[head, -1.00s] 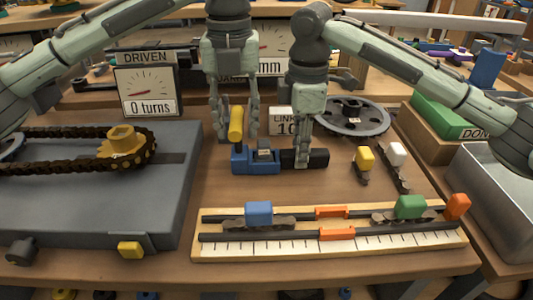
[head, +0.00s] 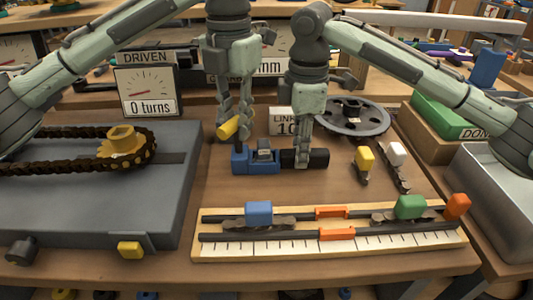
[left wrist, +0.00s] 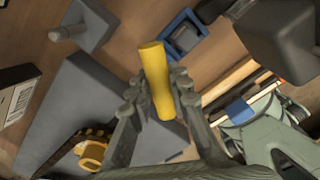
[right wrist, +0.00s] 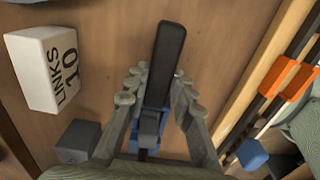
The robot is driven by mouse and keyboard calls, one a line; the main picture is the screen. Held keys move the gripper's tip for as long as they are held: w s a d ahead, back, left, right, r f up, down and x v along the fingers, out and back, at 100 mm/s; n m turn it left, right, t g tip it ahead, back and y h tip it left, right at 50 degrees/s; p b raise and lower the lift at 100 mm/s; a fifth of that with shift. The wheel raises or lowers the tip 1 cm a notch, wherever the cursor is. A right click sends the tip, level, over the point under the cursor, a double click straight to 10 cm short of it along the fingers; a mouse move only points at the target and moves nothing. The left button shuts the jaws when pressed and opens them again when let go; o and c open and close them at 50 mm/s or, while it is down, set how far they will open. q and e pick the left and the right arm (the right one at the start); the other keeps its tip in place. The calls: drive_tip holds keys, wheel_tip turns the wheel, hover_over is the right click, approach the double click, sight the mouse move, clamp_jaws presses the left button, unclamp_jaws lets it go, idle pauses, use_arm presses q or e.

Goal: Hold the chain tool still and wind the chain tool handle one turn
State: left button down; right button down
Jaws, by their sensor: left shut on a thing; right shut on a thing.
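The chain tool (head: 264,163) lies on the wooden table in the head view, with a blue body and a black bar at its right end. My right gripper (head: 303,162) points down and is shut on the black bar (right wrist: 165,65), which shows between its fingers in the right wrist view. The yellow chain tool handle (head: 229,127) is at the tool's left end and now lies tilted. My left gripper (head: 243,128) is shut on the handle, which also shows between its fingers in the left wrist view (left wrist: 156,80). The blue body shows just beyond it (left wrist: 183,36).
A wooden ruler jig (head: 330,254) with blue, orange and green blocks lies in front. A grey plate (head: 80,220) with a chain and yellow sprocket is at left. A dark sprocket wheel (head: 352,118) and yellow (head: 365,158) and white pieces (head: 397,155) stand at right.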

use_arm(q)
drive_tip(key=shift+m, duration=0.9)
drive_tip(key=c, duration=1.3)
unclamp_jaws()
drive_tip(key=shift+c, duration=0.2)
drive_tip(key=shift+r, duration=2.55)
drive_tip(key=shift+c, duration=0.5)
